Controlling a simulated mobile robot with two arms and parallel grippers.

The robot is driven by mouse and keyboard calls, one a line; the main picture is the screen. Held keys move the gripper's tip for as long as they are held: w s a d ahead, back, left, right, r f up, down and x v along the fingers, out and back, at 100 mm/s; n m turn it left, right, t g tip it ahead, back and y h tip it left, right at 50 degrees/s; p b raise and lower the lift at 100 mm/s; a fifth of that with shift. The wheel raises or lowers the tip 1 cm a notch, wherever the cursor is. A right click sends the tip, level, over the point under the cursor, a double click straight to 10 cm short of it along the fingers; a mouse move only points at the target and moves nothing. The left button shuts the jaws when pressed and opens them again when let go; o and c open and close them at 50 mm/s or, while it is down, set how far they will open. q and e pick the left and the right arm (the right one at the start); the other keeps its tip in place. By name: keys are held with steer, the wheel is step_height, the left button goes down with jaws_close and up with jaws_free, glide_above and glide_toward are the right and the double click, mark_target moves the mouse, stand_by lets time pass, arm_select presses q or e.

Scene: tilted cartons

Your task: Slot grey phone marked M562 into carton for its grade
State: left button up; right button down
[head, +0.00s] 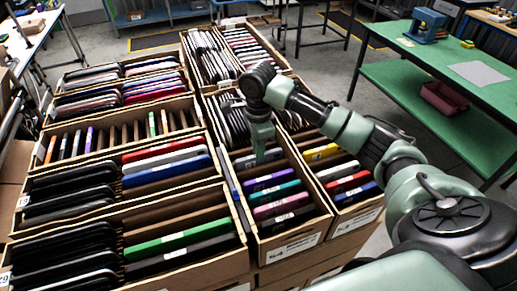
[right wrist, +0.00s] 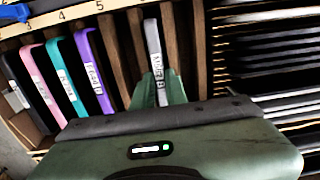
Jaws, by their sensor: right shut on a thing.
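My right gripper (head: 262,152) reaches down over the middle carton (head: 290,246), the one with purple, teal, pink and black phones at its near end. In the right wrist view the gripper (right wrist: 163,92) is shut on the grey phone (right wrist: 153,40), gripping the end with a white label (right wrist: 158,78). The label is too small to read surely. The phone is upright among the brown dividers (right wrist: 172,40), with empty slots between it and the purple phone (right wrist: 93,72). How deep it sits is unclear. My left gripper is out of view.
To the right stands a carton with yellow, white, red and blue phones (head: 352,183). Cartons of black, green and other phones (head: 180,236) fill the left. Dark phones are packed close beyond the gripper (right wrist: 262,55). A green table (head: 440,65) stands at the right.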

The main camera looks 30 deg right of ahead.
stand_by(0.3)
steer(key=c, duration=1.3)
jaws_free()
steer(key=shift+c, duration=0.2)
steer(key=shift+r, duration=0.25)
step_height(320, 180, up, 7)
steer(key=shift+f+b, duration=0.2)
steer(key=shift+b, duration=0.6)
steer(key=shift+r, duration=0.4)
